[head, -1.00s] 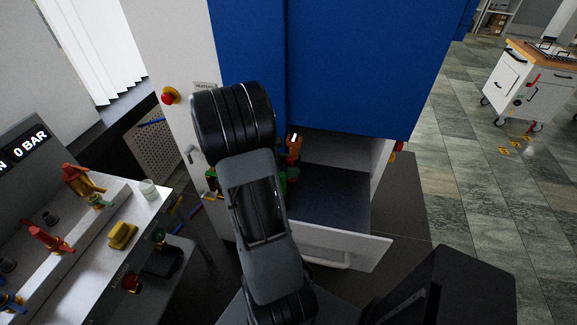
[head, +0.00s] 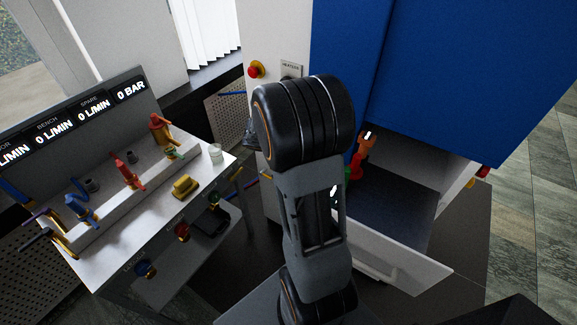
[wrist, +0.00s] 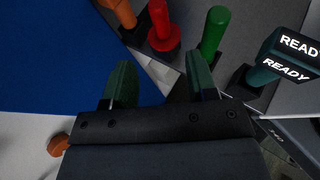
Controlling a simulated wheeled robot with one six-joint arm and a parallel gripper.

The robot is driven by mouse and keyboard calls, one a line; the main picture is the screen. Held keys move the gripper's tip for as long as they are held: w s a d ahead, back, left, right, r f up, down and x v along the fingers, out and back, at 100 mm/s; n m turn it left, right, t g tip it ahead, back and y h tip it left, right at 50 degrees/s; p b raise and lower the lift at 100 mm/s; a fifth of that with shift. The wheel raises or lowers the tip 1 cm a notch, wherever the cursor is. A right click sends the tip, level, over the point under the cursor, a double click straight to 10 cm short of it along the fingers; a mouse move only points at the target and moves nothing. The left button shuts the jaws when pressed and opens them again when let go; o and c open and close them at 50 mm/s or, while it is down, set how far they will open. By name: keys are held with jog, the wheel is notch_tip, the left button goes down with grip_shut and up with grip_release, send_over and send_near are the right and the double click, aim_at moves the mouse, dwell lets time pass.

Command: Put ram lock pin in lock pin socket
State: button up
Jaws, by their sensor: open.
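In the wrist view my gripper (wrist: 158,66) is open, with its two dark green fingers apart and nothing between them. Beyond the fingertips stand a red pin-like part (wrist: 161,22) with a round flange, a green upright handle (wrist: 213,32) and an orange part (wrist: 120,12) at the top edge. I cannot tell which of these, if any, is the ram lock pin, and I cannot pick out its socket. In the head view my arm hides the gripper; an orange-red part (head: 365,150) shows beside it at the press opening.
The blue press front (head: 430,70) stands above an open dark bay with a pulled-out white drawer (head: 395,262). At left is a bench (head: 120,215) with coloured valves, a yellow block (head: 185,186) and a glass (head: 216,153). A READY display (wrist: 291,55) is right of the fingers.

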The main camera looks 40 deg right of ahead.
jog(key=a+r+m+t+y, duration=0.2)
jog(key=a+m+t+y, duration=0.3)
jog(key=a, duration=0.7)
jog(key=a+r+m+t+y, duration=0.2)
jog(key=a+m+t+y, duration=0.3)
jog(key=a, duration=0.7)
jog(key=shift+a+r+m+t+y, duration=0.2)
jog(key=shift+a+m+t+y, duration=0.2)
jog(key=shift+t, duration=0.7)
jog(key=shift+s, duration=0.1)
